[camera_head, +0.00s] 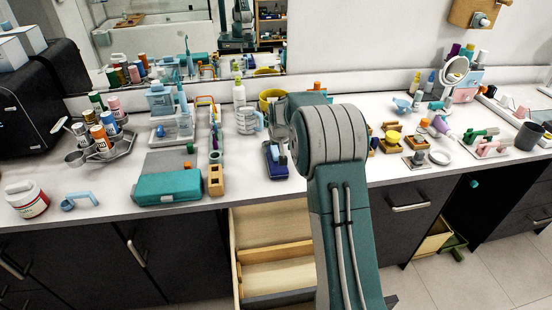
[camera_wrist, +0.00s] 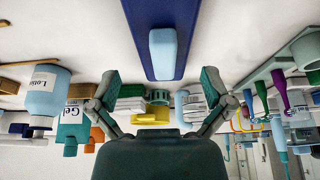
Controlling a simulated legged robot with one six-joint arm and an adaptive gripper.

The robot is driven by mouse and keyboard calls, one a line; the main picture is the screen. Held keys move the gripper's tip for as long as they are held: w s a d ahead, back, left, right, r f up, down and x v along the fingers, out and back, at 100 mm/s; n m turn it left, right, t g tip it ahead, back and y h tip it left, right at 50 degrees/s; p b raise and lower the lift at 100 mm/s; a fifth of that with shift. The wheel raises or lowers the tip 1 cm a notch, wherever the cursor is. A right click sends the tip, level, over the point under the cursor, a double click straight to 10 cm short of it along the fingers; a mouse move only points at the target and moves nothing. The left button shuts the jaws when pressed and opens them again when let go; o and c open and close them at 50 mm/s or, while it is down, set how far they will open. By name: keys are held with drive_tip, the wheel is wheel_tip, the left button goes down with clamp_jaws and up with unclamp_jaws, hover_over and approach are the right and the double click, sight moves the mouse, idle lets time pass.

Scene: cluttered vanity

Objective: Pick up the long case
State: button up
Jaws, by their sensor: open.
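A long dark blue case (camera_head: 275,162) lies on the white counter just left of my arm, its right side close to the arm's edge. In the wrist view a long dark blue body (camera_wrist: 192,15) with a pale blue raised part (camera_wrist: 163,52) fills the top middle; it appears to be the same case. My gripper (camera_wrist: 160,85) is open, with its two fingers spread on either side below the case in the picture. Nothing is between the fingertips.
A teal case (camera_head: 168,187) lies left, beside a wooden block (camera_head: 216,180). A clear mug (camera_head: 247,121) and yellow bowl (camera_head: 270,98) stand behind. Several bottles and small items crowd the right. An open drawer (camera_head: 270,245) juts out below. The counter's front strip is fairly clear.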

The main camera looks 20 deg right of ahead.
sight(275, 152)
drive_tip(key=x, duration=0.4)
drive_tip(key=shift+w+a, duration=0.1)
drive_tip(key=shift+a, duration=0.25)
drive_tip(key=shift+w+d+f, duration=0.25)
drive_tip(key=shift+d+f, duration=0.05)
drive_tip(key=shift+f, duration=0.15)
drive_tip(key=shift+a, duration=0.15)
drive_tip(key=c, duration=0.9)
